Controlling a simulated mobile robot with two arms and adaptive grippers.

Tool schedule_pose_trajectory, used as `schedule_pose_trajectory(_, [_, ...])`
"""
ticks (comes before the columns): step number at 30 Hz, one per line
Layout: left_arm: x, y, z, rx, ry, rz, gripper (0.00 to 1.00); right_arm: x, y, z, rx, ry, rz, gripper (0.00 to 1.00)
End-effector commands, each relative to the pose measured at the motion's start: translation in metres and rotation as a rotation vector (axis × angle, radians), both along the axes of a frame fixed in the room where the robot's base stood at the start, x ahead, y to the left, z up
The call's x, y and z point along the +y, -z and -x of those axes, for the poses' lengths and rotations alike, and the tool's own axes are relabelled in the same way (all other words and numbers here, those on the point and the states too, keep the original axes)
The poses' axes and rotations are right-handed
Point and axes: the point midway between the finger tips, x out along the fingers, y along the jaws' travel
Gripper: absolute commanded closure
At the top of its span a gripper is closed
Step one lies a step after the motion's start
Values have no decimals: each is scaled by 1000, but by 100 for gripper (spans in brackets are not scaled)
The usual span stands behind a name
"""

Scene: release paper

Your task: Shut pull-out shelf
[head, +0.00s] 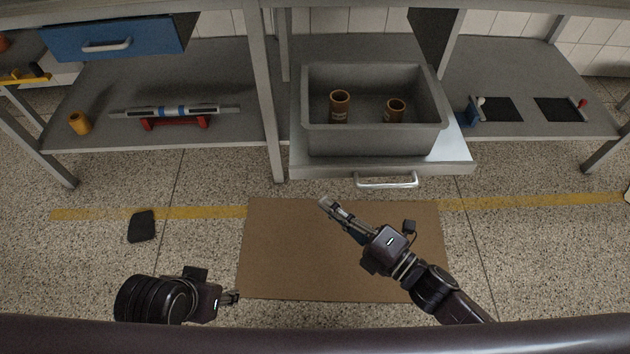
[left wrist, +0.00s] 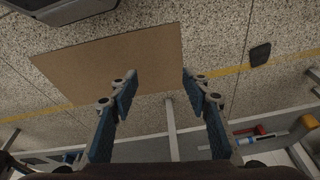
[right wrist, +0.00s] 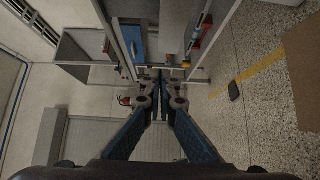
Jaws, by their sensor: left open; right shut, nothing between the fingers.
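The pull-out shelf (head: 453,160) is a light metal board that sticks out from the workbench at the centre in the head view. Its silver bar handle (head: 388,183) is on its front edge. A grey bin (head: 372,140) stands on the shelf with two brown cylinders (head: 340,104) in it. My right gripper (head: 325,203) is shut and empty, in front of and below the shelf's front edge, left of the handle and apart from it. My left gripper (head: 235,297) is low at the left, far from the shelf; the left wrist view shows its fingers (left wrist: 158,82) apart with nothing between them.
A brown mat (head: 290,250) lies on the floor before the shelf. Bench legs (head: 268,110) stand left of the shelf. A blue drawer (head: 115,38) hangs at the upper left. A dark object (head: 142,226) lies on the floor. The floor around the mat is mostly clear.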

Motion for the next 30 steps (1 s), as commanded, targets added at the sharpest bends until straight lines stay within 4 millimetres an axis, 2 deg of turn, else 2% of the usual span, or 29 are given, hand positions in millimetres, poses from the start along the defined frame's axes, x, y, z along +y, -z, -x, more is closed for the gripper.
schedule_pose_trajectory(6, [-1, 6, -2, -8, 0, 1, 56, 32, 1, -34, -2, 0, 1, 100])
schedule_pose_trajectory(12, [-9, -1, -32, -122, 10, 25, 56, 31, 1, -58, -1, 0, 1, 100])
schedule_pose_trajectory(18, [-12, -5, -42, -164, 14, 33, 56, 31, 1, -68, 1, 1, 0, 100])
schedule_pose_trajectory(30, [-12, -6, -43, -167, 14, 34, 56, 31, 1, -69, 2, 1, -1, 100])
